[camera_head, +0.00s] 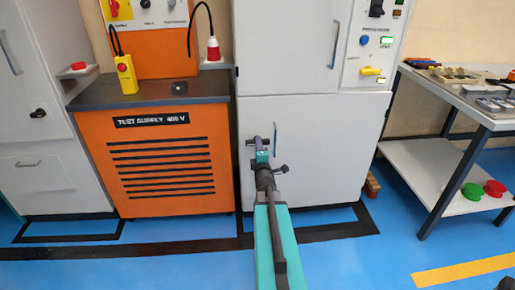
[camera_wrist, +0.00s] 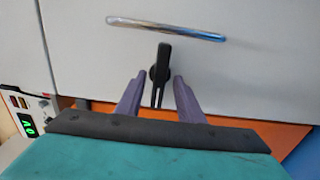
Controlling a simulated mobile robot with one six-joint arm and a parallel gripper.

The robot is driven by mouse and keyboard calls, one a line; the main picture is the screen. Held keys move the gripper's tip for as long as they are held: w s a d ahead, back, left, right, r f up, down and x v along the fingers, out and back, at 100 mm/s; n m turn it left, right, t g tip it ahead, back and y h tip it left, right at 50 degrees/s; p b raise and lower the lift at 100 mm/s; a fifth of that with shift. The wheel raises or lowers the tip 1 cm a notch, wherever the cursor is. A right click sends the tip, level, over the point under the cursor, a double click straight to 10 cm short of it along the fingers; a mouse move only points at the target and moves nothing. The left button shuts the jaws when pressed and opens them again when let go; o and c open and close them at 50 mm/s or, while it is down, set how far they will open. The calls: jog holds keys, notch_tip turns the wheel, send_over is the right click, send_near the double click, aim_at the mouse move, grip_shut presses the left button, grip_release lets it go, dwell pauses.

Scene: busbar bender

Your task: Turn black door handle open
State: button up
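The black door handle (camera_wrist: 160,72) is on the light grey cabinet door in the wrist view, just below the metal pull bar (camera_wrist: 166,28). Its narrow end points down between my fingers. My gripper (camera_wrist: 157,84) is open, with one purple finger on each side of the handle. I see gaps between the handle and both fingers. In the head view my gripper (camera_head: 260,146) is in front of the lower cabinet door (camera_head: 328,165), left of the pull bar (camera_head: 276,138). There my gripper and arm hide much of the handle area.
An orange test supply unit (camera_head: 150,155) stands left of the cabinet. A table with a lower shelf (camera_head: 425,170) stands at the right and holds red and green pieces. A wooden block (camera_head: 372,185) lies by the cabinet's right foot. Blue floor (camera_head: 340,262) is clear at the front.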

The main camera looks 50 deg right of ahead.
jog(key=shift+w+d, duration=0.15)
grip_shut()
dwell(0.4)
